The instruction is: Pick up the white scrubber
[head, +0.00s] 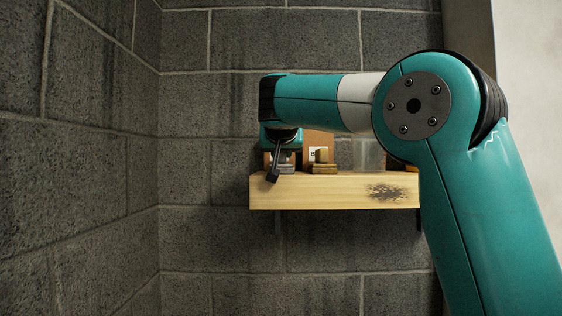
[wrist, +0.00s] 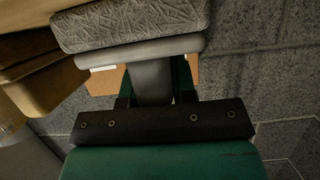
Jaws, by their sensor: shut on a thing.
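The white scrubber (wrist: 140,50) looks pale grey in the wrist view, with a rough grey pad on a smooth plate and a stubby handle. My gripper (wrist: 153,88) is shut on the handle, one dark finger on each side. In the head view my gripper (head: 276,160) is at the left end of the wooden shelf (head: 330,196), and the grey scrubber (head: 287,159) shows only in part behind it. I cannot tell whether the pad touches the shelf.
A brown wooden block with a knob (head: 323,166) stands close to the right of the scrubber on the shelf; it also shows in the wrist view (wrist: 38,88). Behind are a cardboard box (head: 318,139) and a clear container (head: 369,154). Grey block walls stand behind and left.

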